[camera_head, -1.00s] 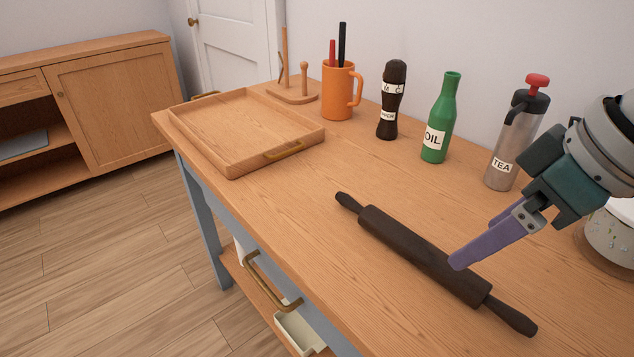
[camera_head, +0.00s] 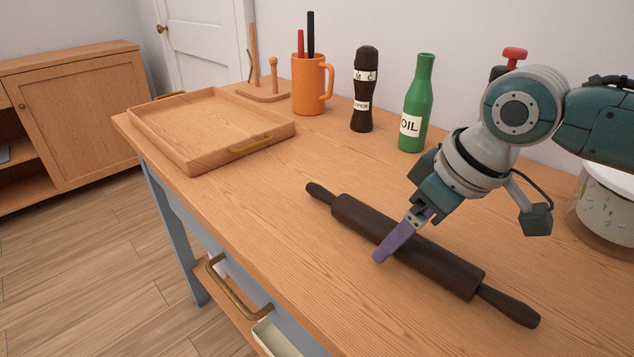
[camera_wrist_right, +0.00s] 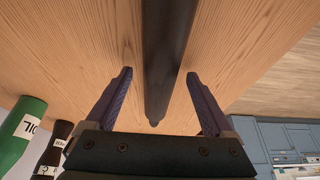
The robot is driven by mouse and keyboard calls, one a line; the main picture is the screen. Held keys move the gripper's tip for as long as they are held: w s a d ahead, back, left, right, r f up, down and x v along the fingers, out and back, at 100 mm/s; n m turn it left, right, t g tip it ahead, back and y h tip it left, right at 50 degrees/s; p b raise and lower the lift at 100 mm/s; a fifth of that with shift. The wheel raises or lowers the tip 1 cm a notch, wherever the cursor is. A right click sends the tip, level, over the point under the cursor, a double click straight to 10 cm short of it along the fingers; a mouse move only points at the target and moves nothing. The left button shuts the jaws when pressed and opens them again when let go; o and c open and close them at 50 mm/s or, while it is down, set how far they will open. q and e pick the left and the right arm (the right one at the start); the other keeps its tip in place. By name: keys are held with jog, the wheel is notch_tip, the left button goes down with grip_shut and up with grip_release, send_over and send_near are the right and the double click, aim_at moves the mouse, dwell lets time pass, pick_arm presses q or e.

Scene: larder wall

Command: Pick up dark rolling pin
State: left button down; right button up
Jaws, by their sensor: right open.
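The dark rolling pin (camera_head: 410,248) lies on the wooden table, slanting from upper left to lower right in the head view. My right gripper (camera_head: 392,243) is over the middle of the pin, its purple fingers pointing down. In the right wrist view the gripper (camera_wrist_right: 158,92) is open, with one finger on each side of the pin (camera_wrist_right: 168,50) and bare wood showing between each finger and the pin. Whether the fingertips are level with the pin or above it is hard to tell. My left gripper is not in view.
A wooden tray (camera_head: 172,161) with brass handles sits at the table's left end. Behind the pin stand an orange mug (camera_head: 308,85), a pepper mill (camera_head: 362,95), a green oil bottle (camera_head: 415,110) and a red-topped flask (camera_head: 514,55), mostly hidden by my arm. A white canister (camera_head: 606,205) is at right.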

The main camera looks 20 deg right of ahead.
jog(key=shift+f, duration=0.2)
jog(key=shift+w, duration=0.1)
grip_shut()
dwell(0.5)
